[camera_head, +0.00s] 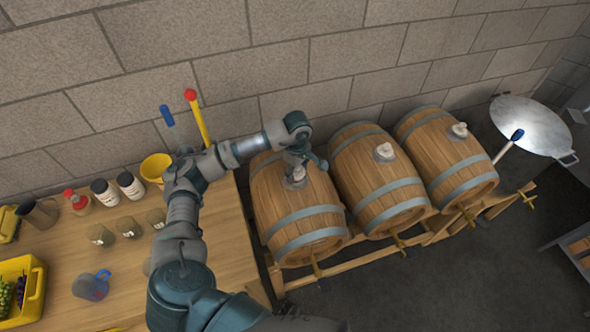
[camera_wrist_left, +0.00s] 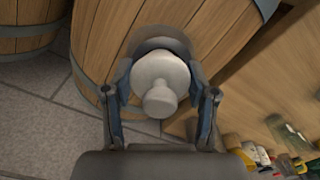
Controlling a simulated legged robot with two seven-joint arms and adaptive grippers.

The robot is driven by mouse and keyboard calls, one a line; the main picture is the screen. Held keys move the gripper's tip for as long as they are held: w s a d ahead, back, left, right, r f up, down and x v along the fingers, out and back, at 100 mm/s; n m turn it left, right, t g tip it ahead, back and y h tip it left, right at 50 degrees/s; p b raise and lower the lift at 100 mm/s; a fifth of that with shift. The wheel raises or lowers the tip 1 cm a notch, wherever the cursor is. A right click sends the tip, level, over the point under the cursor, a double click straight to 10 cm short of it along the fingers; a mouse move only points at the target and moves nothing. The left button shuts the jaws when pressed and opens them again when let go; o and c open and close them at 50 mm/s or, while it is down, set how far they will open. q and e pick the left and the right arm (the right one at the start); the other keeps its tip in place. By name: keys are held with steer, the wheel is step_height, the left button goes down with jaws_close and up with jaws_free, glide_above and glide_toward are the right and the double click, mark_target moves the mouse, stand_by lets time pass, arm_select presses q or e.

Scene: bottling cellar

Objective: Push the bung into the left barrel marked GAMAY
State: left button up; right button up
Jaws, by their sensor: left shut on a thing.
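The left barrel (camera_head: 290,215) lies on its side on a wooden rack; I cannot read a GAMAY mark on it. My left gripper (camera_head: 297,170) is over the top of this barrel, shut on the pale bung (camera_head: 299,173). In the left wrist view the bung (camera_wrist_left: 159,88) sits between the two fingers (camera_wrist_left: 160,72), its narrow knob towards the camera. A dark grey ring (camera_wrist_left: 158,44) on the barrel shows behind it. The lower end of the bung is hidden, so I cannot tell how deep it sits. My right gripper is not in view.
The middle barrel (camera_head: 372,185) and right barrel (camera_head: 447,165) carry pale bungs on top. A wooden table (camera_head: 215,235) at left holds jars, a yellow bucket (camera_head: 155,168) and a yellow crate (camera_head: 36,290). A metal-lidded vat (camera_head: 535,122) stands right; a brick wall is behind.

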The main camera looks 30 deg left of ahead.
arm_select(q)
steer(key=shift+a+f, duration=0.1)
steer(key=shift+a, duration=0.7)
steer(key=shift+s+d, duration=0.1)
steer(key=shift+d, duration=0.25)
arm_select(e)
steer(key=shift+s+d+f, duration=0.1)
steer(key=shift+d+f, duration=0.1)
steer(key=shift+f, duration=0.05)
arm_select(q)
steer(key=shift+a, duration=0.1)
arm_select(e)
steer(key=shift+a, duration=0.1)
arm_select(q)
steer(key=shift+d+b, duration=0.3)
steer(key=shift+b, duration=0.05)
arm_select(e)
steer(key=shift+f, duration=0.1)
arm_select(q)
steer(key=shift+d+f+b, duration=0.1)
steer(key=shift+f+b, duration=0.2)
steer(key=shift+f, duration=0.1)
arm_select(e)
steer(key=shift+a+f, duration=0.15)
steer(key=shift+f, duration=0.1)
